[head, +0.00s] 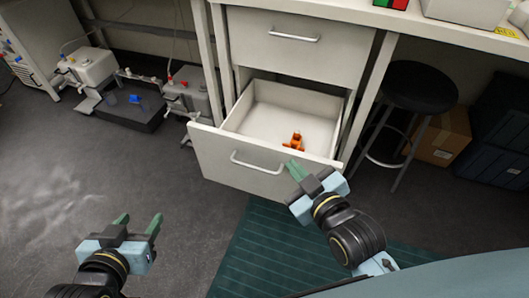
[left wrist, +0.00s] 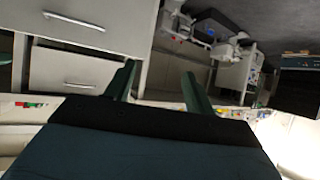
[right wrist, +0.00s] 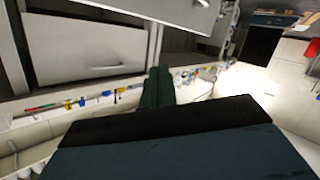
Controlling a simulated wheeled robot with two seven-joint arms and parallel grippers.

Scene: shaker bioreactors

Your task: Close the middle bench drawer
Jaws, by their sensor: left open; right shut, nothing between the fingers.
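The middle bench drawer (head: 222,158) is pulled out from the white bench cabinet in the head view. Its front has a silver bar handle (head: 257,163), and a small orange object (head: 296,141) lies inside. My right gripper (head: 296,171) is shut and empty, close to the right part of the drawer front, right of the handle. I cannot tell whether it touches. Its closed green fingers also show in the right wrist view (right wrist: 157,86). My left gripper (head: 139,222) is open and empty over the floor, left of and nearer than the drawer. Its spread fingers show in the left wrist view (left wrist: 160,85).
The top drawer (head: 270,50) above is shut. A black stool (head: 418,88) and a cardboard box (head: 447,138) stand to the right. Lab equipment (head: 125,105) sits on the floor at left.

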